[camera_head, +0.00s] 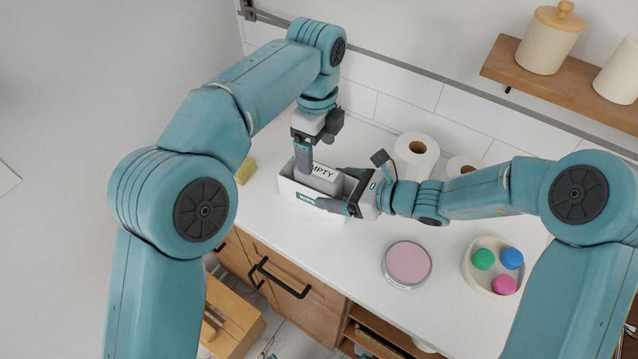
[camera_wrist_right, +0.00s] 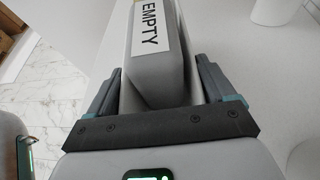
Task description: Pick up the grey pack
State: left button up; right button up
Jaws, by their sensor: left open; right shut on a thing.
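The grey pack (camera_head: 316,184) with a white "EMPTY" label stands inside a white box (camera_head: 300,198) marked with a teal label on the counter. The pack and its label also show in the right wrist view (camera_wrist_right: 168,80). My left gripper (camera_head: 306,165) is open and points down at the left end of the pack; its far finger is hard to make out. My right gripper (camera_head: 346,190) is shut on the white box at its right end, one finger along each long side. The lower part of the pack is hidden by the box walls.
Paper rolls (camera_head: 416,158) stand behind my right gripper. A round pink-topped tin (camera_head: 407,264) and a pale dish (camera_head: 473,283) with coloured discs sit at the right front. A yellow block (camera_head: 245,170) lies left of the box. A wooden shelf (camera_head: 497,62) hangs at upper right.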

aim_at(319, 170)
pick_arm(q)
jog(key=f, duration=0.6)
jog(key=shift+d, duration=0.2)
jog(key=c, duration=1.4)
notch_tip(319, 170, up, 10)
pick_arm(e)
jog(key=o, duration=1)
pick_arm(q)
jog(key=shift+w, duration=0.1)
pick_arm(e)
jog(key=shift+d, duration=0.1)
jog(key=v, duration=1.1)
jog(key=shift+s+d+r, duration=0.2)
jog(key=shift+d, duration=0.1)
